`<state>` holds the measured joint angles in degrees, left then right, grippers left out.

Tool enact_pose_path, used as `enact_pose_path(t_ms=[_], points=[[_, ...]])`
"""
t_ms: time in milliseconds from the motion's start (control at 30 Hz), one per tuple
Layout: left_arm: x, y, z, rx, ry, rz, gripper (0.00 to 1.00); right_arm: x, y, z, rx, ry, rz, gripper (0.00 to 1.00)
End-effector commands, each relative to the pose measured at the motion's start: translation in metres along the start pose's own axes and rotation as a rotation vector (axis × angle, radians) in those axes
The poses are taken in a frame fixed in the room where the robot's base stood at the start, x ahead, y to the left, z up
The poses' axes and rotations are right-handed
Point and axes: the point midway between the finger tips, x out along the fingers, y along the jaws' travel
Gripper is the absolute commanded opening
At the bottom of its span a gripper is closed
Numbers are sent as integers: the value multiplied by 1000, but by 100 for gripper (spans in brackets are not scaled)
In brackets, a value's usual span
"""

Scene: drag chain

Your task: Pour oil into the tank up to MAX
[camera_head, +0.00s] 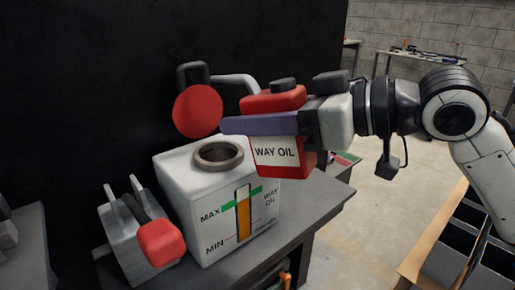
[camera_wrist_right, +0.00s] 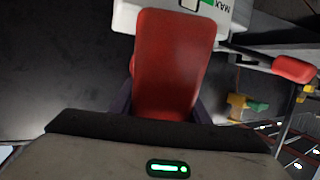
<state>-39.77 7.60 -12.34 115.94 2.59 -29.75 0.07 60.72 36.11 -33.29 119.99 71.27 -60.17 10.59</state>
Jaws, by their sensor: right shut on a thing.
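The red oil can (camera_head: 279,155), labelled WAY OIL, is held nearly upright in my right gripper (camera_head: 262,124), whose purple finger lies along its side. The can also fills the middle of the right wrist view (camera_wrist_right: 174,65). A pale curved spout (camera_head: 235,80) reaches left from the can's top. The white tank (camera_head: 187,190) stands below and left, its round filler opening (camera_head: 218,153) uncovered. Its gauge (camera_head: 243,215) shows amber oil above MIN; the exact level near the green MAX band is hard to read. No oil stream shows. My left gripper is not in view.
A red disc (camera_head: 197,111) with a dark handle stands up behind the filler opening. A grey unit with a red-ended lever (camera_head: 160,243) sits left of the tank. A bench (camera_head: 435,68) and open floor (camera_head: 385,130) lie at right.

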Motion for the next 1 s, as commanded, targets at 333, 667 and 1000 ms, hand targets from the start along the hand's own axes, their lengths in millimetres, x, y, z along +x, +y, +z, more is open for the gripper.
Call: enact_pose_path(t_ms=[333, 667, 1000], points=[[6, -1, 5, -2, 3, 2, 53, 0, 0, -39, 0, 192, 0, 5], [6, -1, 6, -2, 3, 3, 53, -1, 0, -55, -1, 266, 1, 5], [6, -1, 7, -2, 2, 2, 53, -1, 0, -55, -1, 267, 1, 5]])
